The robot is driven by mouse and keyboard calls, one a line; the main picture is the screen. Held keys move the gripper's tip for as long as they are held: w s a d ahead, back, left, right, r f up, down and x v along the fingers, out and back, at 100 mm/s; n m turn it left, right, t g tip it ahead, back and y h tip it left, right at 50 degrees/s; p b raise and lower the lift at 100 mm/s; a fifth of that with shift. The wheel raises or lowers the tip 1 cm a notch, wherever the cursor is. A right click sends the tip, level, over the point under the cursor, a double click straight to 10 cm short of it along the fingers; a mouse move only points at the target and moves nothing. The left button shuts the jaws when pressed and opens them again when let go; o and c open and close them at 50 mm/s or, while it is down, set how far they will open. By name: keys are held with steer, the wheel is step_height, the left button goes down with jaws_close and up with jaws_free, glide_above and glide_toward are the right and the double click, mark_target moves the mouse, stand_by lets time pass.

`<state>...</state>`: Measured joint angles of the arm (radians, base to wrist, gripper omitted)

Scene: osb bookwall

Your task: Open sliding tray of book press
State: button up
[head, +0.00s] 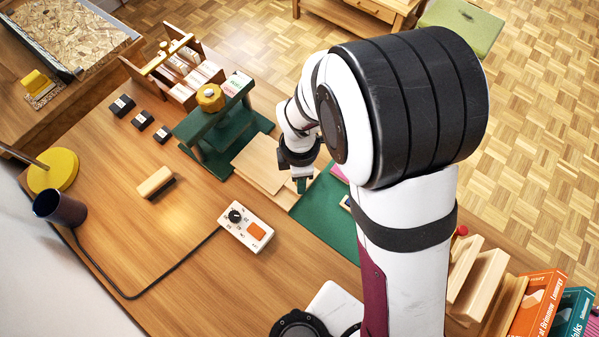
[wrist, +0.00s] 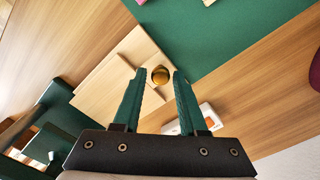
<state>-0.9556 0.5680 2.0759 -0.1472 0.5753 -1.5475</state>
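The green book press (head: 217,122) with a yellow round knob on top stands at the upper middle of the table in the head view. Its pale wooden tray (head: 258,162) sticks out of the press toward my gripper (head: 302,183). In the wrist view, the tray (wrist: 101,85) shows with a raised strip and a round brass knob (wrist: 160,75) at its edge. My gripper (wrist: 158,72) is open, and its two green fingers point at the knob, which appears between their tips. I cannot tell whether a finger touches it. My arm hides part of the area in the head view.
A green mat (head: 325,215) lies beside the tray. A white control box (head: 245,227) with a cable, a wooden-backed brush (head: 156,182) and several dark blocks are on the table. A wooden rack (head: 172,68) stands behind the press. Books (head: 537,300) stand at the lower right. The left middle is fairly clear.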

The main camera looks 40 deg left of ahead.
step_height(320, 180, up, 16)
stand_by(0.3)
steer(key=shift+f, duration=0.1)
steer(key=w+d+r+m, duration=0.2)
steer(key=d+m, duration=0.6)
steer(key=d, duration=0.1)
steer(key=s+d+m+y, duration=0.1)
steer(key=s+d+m, duration=0.3)
steer(key=d+m, duration=0.4)
steer(key=s+d+m, duration=0.5)
steer(key=d+m, duration=0.3)
steer(key=m, duration=0.8)
steer(key=shift+m+y, duration=0.3)
steer(key=shift+y, duration=0.1)
